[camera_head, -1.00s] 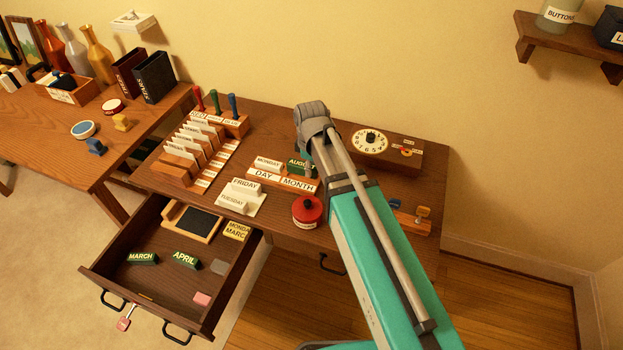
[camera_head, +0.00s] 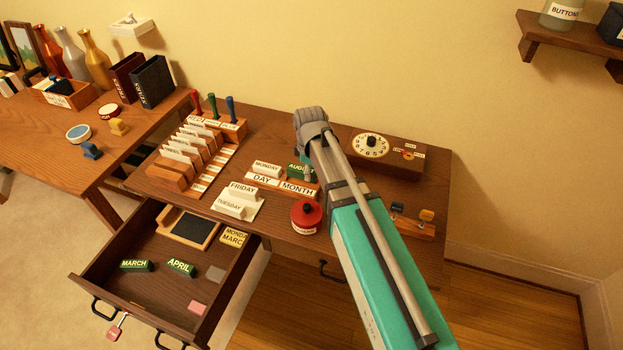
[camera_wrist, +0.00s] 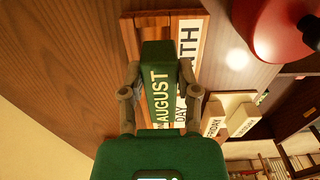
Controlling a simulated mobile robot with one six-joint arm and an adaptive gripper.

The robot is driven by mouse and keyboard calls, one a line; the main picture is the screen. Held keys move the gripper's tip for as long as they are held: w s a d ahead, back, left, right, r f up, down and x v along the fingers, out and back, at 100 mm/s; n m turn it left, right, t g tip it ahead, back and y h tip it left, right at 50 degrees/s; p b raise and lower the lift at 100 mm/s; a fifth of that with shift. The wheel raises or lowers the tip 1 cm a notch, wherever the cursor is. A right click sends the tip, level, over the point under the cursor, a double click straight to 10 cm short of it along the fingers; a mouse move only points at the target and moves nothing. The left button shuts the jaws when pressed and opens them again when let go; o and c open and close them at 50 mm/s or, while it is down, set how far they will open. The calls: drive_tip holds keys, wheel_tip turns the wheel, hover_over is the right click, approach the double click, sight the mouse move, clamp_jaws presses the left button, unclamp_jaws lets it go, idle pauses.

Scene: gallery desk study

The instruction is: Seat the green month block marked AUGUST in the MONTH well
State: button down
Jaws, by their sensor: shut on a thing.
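The green AUGUST block (camera_head: 297,172) is at the MONTH side of the wooden holder, just behind the white MONTH label (camera_head: 298,190). In the wrist view, my gripper (camera_wrist: 159,72) is shut on the AUGUST block (camera_wrist: 157,95), with a finger on each side. The wooden holder (camera_wrist: 129,38) lies under the block, and the block hides the well. I cannot tell whether the block is down in the well or just above it. The white MONDAY block (camera_head: 266,167) stands behind the DAY label (camera_head: 262,180). In the head view, my arm hides the gripper's fingers.
A red round pot (camera_head: 306,216) stands close in front of the holder. FRIDAY (camera_head: 242,190) and TUESDAY blocks sit on a pale tray at front left. The open drawer (camera_head: 150,285) holds green MARCH (camera_head: 136,265) and APRIL (camera_head: 181,267) blocks. A dial box (camera_head: 376,160) is behind right.

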sight(310, 187)
drive_tip(key=shift+w+f+b, duration=0.3)
drive_tip(key=shift+f, duration=0.2)
drive_tip(key=shift+f+b, duration=1.4)
drive_tip(key=shift+f, duration=0.15)
drive_tip(key=shift+s+b, duration=0.15)
drive_tip(key=shift+b, duration=0.15)
drive_tip(key=shift+s+d+f+b, duration=0.1)
drive_tip(key=shift+s+f+b, duration=0.2)
drive_tip(key=shift+b, duration=0.1)
drive_tip(key=c, duration=0.6)
unclamp_jaws()
drive_tip(key=shift+o, duration=1.3)
drive_tip(key=shift+w+f, duration=0.3)
drive_tip(key=shift+r, duration=0.1)
